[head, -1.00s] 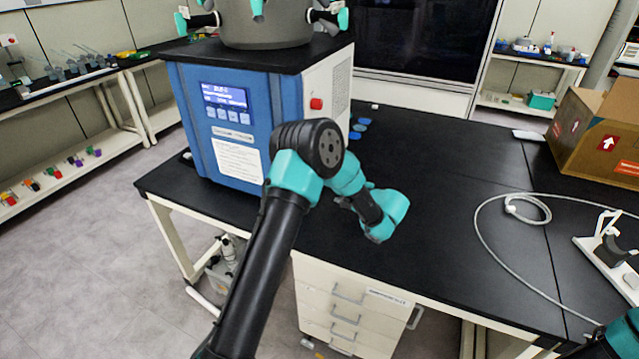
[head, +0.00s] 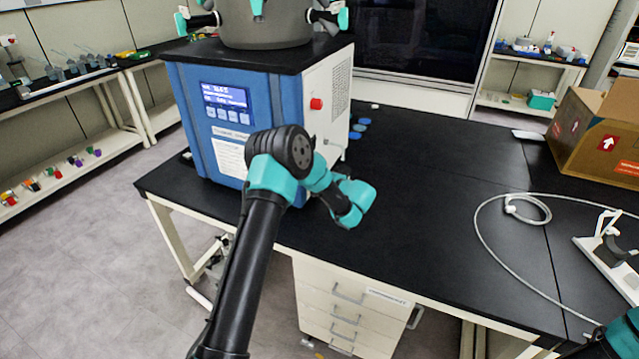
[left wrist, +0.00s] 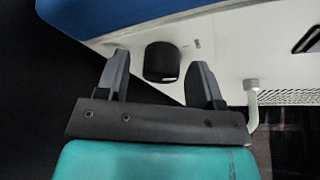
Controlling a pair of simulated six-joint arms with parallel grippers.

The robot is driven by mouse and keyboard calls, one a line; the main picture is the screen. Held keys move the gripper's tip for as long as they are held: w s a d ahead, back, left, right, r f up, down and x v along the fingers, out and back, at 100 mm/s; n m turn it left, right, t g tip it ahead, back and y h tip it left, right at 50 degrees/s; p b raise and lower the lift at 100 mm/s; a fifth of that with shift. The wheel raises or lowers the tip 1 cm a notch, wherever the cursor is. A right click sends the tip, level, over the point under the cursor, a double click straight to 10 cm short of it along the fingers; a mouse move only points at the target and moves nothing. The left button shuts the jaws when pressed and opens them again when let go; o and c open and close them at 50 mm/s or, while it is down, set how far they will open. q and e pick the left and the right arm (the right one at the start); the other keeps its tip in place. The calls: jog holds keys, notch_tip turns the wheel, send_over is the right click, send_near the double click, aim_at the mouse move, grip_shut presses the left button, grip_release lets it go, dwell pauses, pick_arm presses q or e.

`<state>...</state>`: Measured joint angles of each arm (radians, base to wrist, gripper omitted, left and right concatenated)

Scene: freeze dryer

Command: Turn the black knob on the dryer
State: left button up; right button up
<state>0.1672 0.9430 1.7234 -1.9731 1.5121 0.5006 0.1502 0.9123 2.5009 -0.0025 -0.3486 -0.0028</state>
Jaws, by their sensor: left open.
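The blue and white freeze dryer (head: 180,110) stands on the black bench at the left. The black knob (left wrist: 161,62) is on the dryer's white side panel in the left wrist view. My left gripper (left wrist: 158,70) is open, with one finger on each side of the knob in that view. I cannot tell whether the fingertips reach around it or touch it. In the head view my left arm hides the knob and the gripper's fingers. Only part of my right arm shows at the bottom right corner, with no fingers visible.
A red button (head: 316,104) is higher on the dryer's side panel. A pale pipe fitting (left wrist: 251,92) is right of the open fingers. A white cable (head: 478,225) and a cardboard box (head: 575,150) are on the right. The middle of the bench is clear.

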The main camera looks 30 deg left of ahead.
pick_arm(q)
jog(key=shift+c, duration=0.2)
jog(key=c, duration=0.9)
jog(key=shift+w+m+g+h, duration=0.1)
jog(key=shift+m+g+h, duration=0.15)
jog(key=shift+m+g, duration=1.45)
jog(key=shift+s+m+g+h, duration=0.1)
jog(key=shift+m+g+h, duration=0.2)
jog(key=shift+m+g, duration=1.35)
jog(key=shift+w+m+g+h, duration=0.2)
jog(key=shift+m+g, duration=0.45)
jog(key=shift+m, duration=2)
jog(key=shift+s, duration=0.1)
